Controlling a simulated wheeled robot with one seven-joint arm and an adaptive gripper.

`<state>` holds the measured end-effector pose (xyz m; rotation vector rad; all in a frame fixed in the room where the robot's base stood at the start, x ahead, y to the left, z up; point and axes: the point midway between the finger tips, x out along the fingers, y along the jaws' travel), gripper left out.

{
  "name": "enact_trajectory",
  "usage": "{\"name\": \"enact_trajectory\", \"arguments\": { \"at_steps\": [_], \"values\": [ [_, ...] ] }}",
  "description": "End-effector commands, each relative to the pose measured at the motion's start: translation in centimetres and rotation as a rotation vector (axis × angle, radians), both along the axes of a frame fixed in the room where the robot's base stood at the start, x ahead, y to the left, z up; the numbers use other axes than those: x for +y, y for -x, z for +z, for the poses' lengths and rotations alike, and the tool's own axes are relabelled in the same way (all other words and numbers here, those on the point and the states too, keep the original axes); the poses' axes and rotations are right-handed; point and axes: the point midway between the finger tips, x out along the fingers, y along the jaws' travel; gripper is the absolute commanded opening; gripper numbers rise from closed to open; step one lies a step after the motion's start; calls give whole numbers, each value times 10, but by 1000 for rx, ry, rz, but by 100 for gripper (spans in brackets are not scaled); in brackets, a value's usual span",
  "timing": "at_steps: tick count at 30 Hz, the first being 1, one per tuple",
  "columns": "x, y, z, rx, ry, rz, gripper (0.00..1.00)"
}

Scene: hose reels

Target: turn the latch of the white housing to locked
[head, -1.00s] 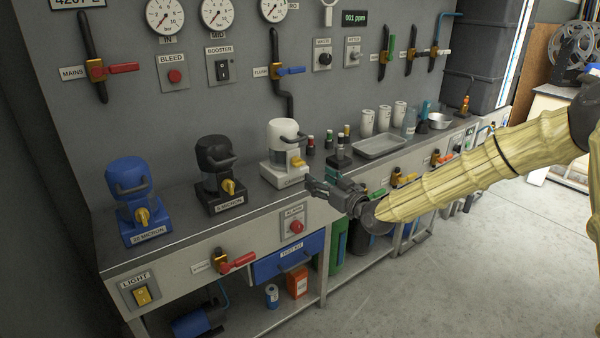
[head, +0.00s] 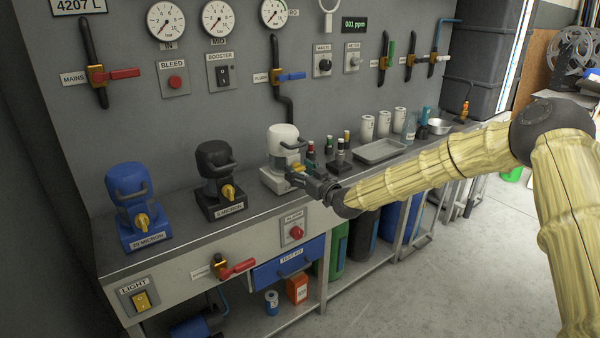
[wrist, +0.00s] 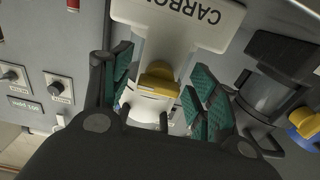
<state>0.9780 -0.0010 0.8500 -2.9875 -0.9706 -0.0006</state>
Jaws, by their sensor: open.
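The white housing (head: 283,136) stands on the bench to the right of the black one. In the wrist view its white base (wrist: 185,22) carries a label starting "CARBO". Its yellow latch (wrist: 158,79) shows in the wrist view between my fingers. In the head view my gripper mostly covers the latch. My gripper (head: 296,180) is at the front of the white housing. In the wrist view the green-padded fingers of my gripper (wrist: 160,92) are spread on either side of the latch, with gaps visible.
A black housing (head: 216,170) and a blue housing (head: 128,195) stand to the left, each with a yellow latch. Small bottles (head: 311,152) and a metal tray (head: 380,151) are close on the right. The bench's front edge runs below my gripper.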

Motion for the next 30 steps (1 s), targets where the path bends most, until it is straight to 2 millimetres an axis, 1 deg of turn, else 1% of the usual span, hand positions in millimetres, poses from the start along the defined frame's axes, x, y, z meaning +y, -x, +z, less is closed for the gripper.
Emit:
{"name": "enact_trajectory", "arguments": {
  "at_steps": [6, 8, 12, 14, 23, 30],
  "values": [
    [0, 0, 0, 0, 0, 0, 59],
    [0, 0, 0, 0, 0, 0, 49],
    [0, 0, 0, 1, 1, 0, 23],
    [0, 0, 0, 1, 1, 0, 13],
    [0, 0, -1, -16, 23, 0, 13],
    [0, 0, -1, -87, 122, 2, 13]
  ]
}}
